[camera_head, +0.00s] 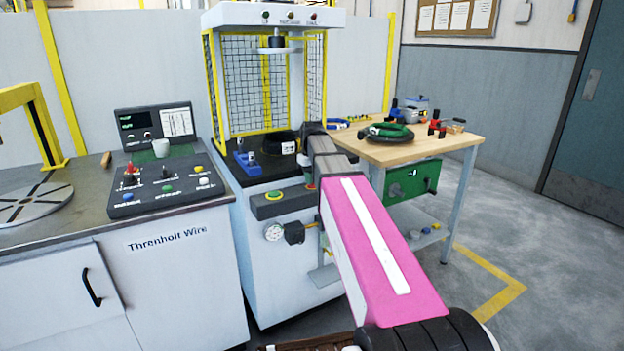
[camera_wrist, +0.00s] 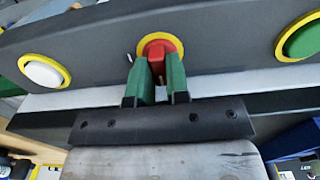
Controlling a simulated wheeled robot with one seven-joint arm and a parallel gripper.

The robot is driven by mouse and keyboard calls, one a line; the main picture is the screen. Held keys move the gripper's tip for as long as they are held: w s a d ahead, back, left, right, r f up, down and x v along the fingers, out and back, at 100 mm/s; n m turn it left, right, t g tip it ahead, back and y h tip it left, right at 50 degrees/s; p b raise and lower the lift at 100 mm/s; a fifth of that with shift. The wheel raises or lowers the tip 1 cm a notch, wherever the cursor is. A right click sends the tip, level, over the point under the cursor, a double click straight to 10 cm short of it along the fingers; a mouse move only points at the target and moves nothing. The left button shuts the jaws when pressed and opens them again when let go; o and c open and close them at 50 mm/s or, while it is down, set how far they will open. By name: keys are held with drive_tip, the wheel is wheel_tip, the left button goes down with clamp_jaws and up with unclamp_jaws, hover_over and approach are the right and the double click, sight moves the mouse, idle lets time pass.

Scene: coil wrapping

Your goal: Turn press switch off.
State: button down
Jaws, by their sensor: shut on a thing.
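The press switch (camera_wrist: 160,48) is a red knob in a yellow ring on a dark grey panel, seen in the wrist view. My gripper (camera_wrist: 159,72) has its two green fingers shut on the red knob, one on each side. A white button (camera_wrist: 43,71) in a yellow ring is on the left of the panel, and a green button (camera_wrist: 304,38) is on the right. In the head view the panel (camera_head: 268,210) is on the front of the press (camera_head: 275,260). My pink arm hides part of the panel there, and my fingers cannot be made out.
A wooden table (camera_head: 437,152) with a green coil (camera_head: 393,131) is to the right. A gauge (camera_head: 274,232) sits below the panel. Floor at the right is clear.

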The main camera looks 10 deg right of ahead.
drive_tip(key=c, duration=1.1)
unclamp_jaws()
drive_tip(key=shift+r, duration=0.1)
wheel_tip(320, 180, up, 11)
drive_tip(key=shift+f, duration=0.2)
